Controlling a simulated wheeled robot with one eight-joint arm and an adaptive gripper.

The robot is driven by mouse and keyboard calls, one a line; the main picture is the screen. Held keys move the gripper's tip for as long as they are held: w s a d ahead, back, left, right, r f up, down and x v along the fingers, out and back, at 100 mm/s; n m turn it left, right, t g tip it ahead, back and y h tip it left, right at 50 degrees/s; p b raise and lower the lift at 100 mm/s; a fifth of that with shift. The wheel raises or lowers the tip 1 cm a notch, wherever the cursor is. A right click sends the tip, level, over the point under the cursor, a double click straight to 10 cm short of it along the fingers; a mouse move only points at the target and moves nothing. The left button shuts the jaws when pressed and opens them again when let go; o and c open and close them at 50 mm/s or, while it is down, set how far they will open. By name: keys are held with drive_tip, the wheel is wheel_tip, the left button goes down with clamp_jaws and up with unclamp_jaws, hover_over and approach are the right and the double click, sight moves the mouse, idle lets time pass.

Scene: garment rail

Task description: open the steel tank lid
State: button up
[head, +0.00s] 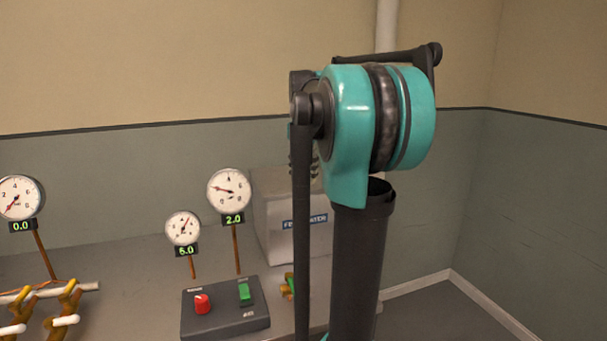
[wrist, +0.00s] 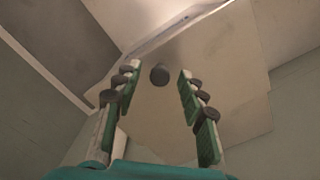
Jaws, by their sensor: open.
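The steel tank (head: 272,235) is a grey box with a water label, standing on the bench against the wall. My arm hides its right part and much of its top, so I cannot make out the lid in the head view. In the wrist view a pale flat plate (wrist: 228,85), seemingly the lid, fills the middle. A dark round knob (wrist: 159,74) shows against it. My gripper (wrist: 158,82) is open, with its two green-padded fingers on either side of the knob in the picture. I cannot tell whether the fingertips are level with the knob or short of it.
A dark control box (head: 225,308) with a red knob and a green switch stands in front of the tank. Gauges (head: 229,190) on thin stems rise behind it. Pipes with brass valves (head: 66,300) lie at left. Open floor (head: 430,315) shows at right.

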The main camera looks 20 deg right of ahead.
drive_tip(key=shift+c, duration=0.2)
clamp_jaws()
drive_tip(key=shift+w, duration=0.1)
drive_tip(key=w, duration=1.1)
drive_tip(key=shift+w, duration=0.4)
drive_tip(key=shift+o, duration=0.2)
unclamp_jaws()
drive_tip(key=shift+r, duration=0.2)
